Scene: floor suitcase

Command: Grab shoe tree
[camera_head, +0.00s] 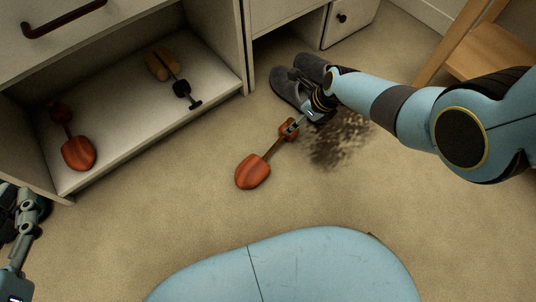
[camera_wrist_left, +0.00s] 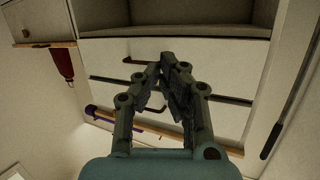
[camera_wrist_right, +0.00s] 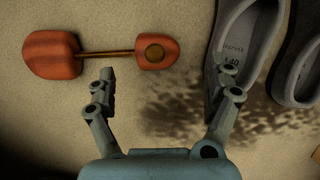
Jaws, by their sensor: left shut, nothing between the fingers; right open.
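An orange-red shoe tree (camera_head: 253,172) with a thin rod and a small heel block lies on the carpet. In the right wrist view the shoe tree (camera_wrist_right: 50,55) lies across the top left. My right gripper (camera_head: 290,127) is at its heel end in the head view. In the right wrist view that gripper (camera_wrist_right: 168,76) is open and empty, with the heel block just beyond and between its fingertips. My left gripper (camera_wrist_left: 168,65) is shut and empty, facing drawers.
Grey shoes (camera_head: 291,90) stand beside my right gripper; one shoe (camera_wrist_right: 236,55) lies by its right finger. A dark stain (camera_head: 338,142) marks the carpet. The cabinet (camera_head: 120,190) is at left, a wooden frame (camera_head: 485,55) at right. Carpet left of the shoe tree is clear.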

